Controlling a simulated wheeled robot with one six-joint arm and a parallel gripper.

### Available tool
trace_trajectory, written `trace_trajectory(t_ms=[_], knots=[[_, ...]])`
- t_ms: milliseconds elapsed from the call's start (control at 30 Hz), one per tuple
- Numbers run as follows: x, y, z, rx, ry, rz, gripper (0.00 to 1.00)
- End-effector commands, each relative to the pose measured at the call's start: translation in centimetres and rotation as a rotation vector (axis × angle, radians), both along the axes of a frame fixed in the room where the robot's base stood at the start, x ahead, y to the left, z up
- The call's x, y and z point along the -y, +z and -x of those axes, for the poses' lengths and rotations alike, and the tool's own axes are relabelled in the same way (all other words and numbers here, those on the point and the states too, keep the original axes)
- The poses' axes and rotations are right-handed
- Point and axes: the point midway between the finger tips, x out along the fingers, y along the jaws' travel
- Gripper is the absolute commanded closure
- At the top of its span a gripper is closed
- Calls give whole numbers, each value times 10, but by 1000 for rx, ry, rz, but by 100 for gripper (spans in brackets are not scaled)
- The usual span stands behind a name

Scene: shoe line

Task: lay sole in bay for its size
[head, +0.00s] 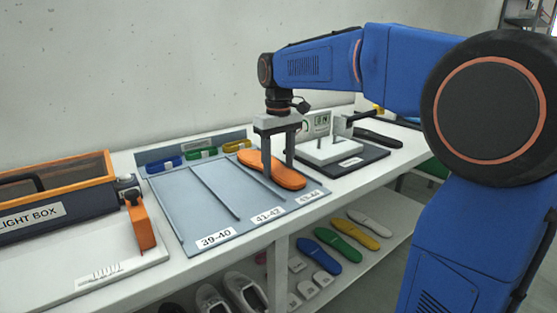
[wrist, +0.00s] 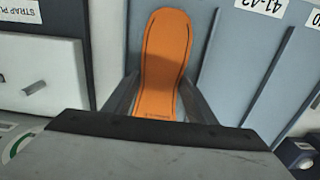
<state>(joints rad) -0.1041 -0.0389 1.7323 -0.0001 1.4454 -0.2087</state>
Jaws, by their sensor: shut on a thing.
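An orange sole (head: 285,178) is held between the two fingers of my gripper (head: 277,166), which is shut on it. The wrist view shows the sole (wrist: 165,55) lengthwise, a finger on each side. The grey tray (head: 190,222) has bays marked 39-40 (head: 215,238), 41-42 (head: 268,215) and 43-44 (head: 309,197), split by thin dividers. The sole is over the right-hand 43-44 bay, roughly in line with it. In the wrist view it is left of the divider (wrist: 213,35). I cannot tell if it touches the tray floor.
Blue, green and yellow pieces (head: 200,153) line the tray's back. A light box (head: 55,205) stands left. A dark-based white fixture (head: 335,152) stands close on the right, with a black sole (head: 378,138) beyond. A lower shelf (head: 350,262) holds more soles and shoes.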

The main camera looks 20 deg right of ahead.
Motion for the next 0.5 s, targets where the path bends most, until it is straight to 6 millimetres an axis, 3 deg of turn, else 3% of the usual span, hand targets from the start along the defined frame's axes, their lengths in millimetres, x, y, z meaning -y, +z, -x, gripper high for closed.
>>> trace_trajectory(t_ms=[300, 333, 400, 500], knots=[[0, -1, 0, 0, 0, 0, 82], [0, -1, 0, 0, 0, 0, 47], [0, -1, 0, 0, 0, 0, 30], [0, -1, 0, 0, 0, 0, 27]])
